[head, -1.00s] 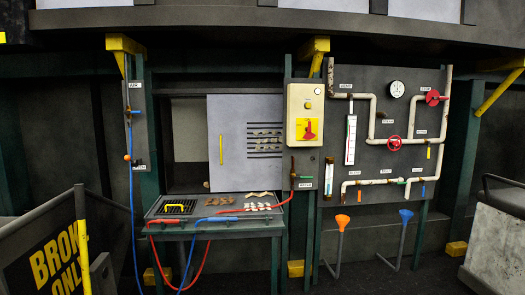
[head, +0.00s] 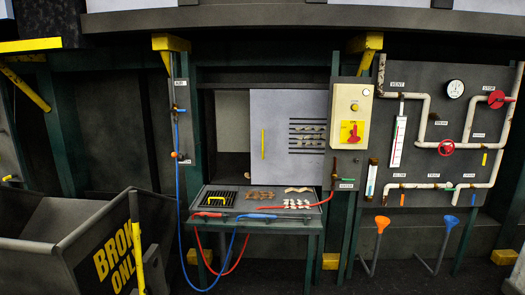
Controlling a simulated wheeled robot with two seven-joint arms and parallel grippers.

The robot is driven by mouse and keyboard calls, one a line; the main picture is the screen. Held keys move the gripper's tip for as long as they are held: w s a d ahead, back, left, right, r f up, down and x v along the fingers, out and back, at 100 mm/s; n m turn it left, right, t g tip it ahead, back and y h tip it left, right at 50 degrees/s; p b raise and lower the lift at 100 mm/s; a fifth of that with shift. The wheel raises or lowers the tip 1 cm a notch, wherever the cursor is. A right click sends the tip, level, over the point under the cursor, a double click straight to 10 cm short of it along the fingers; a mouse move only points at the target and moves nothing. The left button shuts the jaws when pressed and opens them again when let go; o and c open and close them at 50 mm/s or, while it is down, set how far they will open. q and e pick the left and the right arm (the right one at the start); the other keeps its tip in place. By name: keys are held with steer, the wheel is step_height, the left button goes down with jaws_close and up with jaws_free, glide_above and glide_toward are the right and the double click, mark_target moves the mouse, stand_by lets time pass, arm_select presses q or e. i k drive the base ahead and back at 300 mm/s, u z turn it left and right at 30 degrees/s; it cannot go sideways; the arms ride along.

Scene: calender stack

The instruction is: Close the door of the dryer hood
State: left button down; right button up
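The dryer hood door (head: 272,140) is a light grey sliding-type panel with a vertical yellow handle (head: 263,143) near its left edge and dark slots at its right. It stands partly across the hood opening. To its left, the dark opening (head: 230,123) is uncovered, with a lighter grey inner surface showing. Neither of my grippers is in the head view.
A small table (head: 222,217) below the hood holds a dark grate, several pale pieces and red and blue hoses. A black "BROKE ONLY" bin (head: 75,255) stands at the left front. A cream switch box (head: 350,115) and a pipe panel (head: 428,130) are at the right.

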mark_target(288, 127)
steer(key=u, duration=0.05)
steer(key=i, duration=3.45)
steer(key=z, duration=0.2)
